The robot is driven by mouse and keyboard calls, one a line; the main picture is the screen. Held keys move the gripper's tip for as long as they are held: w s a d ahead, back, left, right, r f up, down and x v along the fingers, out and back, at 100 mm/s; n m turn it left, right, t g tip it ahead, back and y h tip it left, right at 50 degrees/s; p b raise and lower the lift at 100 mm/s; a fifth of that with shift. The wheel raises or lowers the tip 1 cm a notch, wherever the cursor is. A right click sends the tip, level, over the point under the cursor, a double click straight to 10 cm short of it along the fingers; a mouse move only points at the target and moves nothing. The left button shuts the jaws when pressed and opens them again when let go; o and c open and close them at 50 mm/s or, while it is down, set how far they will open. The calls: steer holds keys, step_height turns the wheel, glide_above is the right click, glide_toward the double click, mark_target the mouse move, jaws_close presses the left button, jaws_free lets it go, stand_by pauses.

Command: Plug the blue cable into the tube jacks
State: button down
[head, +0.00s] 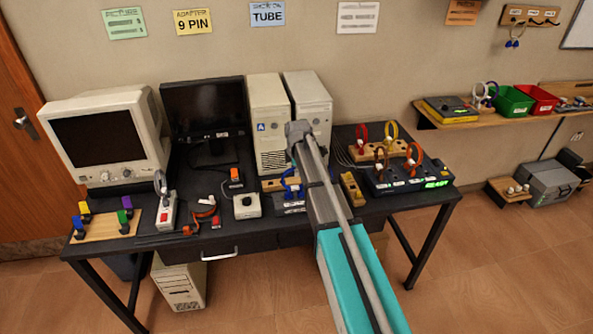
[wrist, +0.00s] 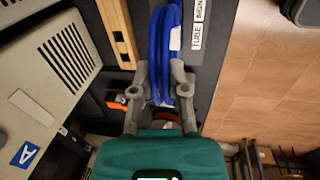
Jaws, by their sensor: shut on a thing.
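The blue cable (wrist: 163,35) is a thick looped bundle with a white tag, seen close up in the wrist view. My gripper (wrist: 160,78) is shut on it, one grey finger on each side. In the head view part of the blue cable (head: 289,184) shows just left of my arm, which hides my fingers there. A white label reading TUBE SIGN (wrist: 197,24) is on the dark surface right of the cable in the wrist view. I cannot make out the tube jacks or the cable's plug ends.
Two beige computer towers (head: 268,125) stand behind the cable. A wooden block (head: 351,188) lies right of my arm, and a black box with a green display (head: 405,178) is farther right. A white button box (head: 247,206) is to the left.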

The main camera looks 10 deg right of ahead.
steer(key=c, duration=0.5)
jaws_free()
steer(key=shift+c, duration=0.2)
steer(key=o, duration=0.5)
steer(key=shift+o, duration=0.2)
steer(key=shift+r, duration=0.2)
step_height(320, 180, up, 7)
steer(key=s+p, duration=0.1)
steer(key=p, duration=0.6)
steer(key=shift+s, duration=0.2)
stand_by(0.6)
